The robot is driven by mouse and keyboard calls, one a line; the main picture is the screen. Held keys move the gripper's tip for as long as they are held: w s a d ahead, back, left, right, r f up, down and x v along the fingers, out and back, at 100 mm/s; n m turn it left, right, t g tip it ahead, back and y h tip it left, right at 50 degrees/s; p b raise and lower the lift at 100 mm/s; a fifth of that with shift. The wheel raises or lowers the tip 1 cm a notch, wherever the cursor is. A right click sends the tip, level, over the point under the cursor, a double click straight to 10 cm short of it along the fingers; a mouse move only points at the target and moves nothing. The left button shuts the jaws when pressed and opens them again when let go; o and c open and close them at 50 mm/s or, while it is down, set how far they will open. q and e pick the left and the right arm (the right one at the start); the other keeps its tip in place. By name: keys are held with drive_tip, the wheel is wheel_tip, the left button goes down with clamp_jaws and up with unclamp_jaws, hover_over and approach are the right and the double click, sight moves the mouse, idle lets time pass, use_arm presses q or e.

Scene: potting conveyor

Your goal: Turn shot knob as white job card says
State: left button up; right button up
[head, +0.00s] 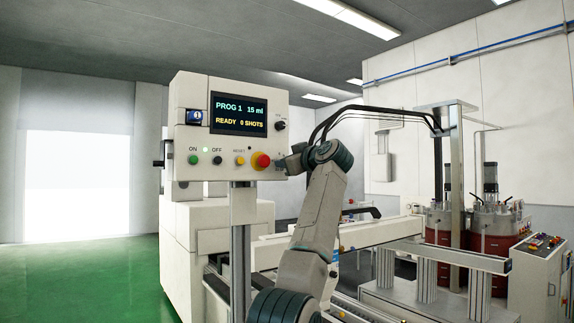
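The cream control panel (228,158) stands on a grey post left of centre. A black knob (280,125) with a small unreadable label sits right of its screen (238,119), which reads PROG 1, 15 ml, READY, 0 SHOTS. One arm of mine, which I take for the right, rises from the bottom middle and bends left at the panel's lower right edge. Its gripper (283,163) is small there, close to the red button; its fingers are not clear, and what they touch cannot be told. My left gripper is not in view. I cannot make out a white job card.
The panel carries a green ON button (194,160), a black OFF button (217,160), a yellow reset button (240,160) and a red mushroom button (261,160). A blue plate with a numeral (194,117) sits upper left. Conveyor rails and red tanks (497,248) stand right; green floor is clear left.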

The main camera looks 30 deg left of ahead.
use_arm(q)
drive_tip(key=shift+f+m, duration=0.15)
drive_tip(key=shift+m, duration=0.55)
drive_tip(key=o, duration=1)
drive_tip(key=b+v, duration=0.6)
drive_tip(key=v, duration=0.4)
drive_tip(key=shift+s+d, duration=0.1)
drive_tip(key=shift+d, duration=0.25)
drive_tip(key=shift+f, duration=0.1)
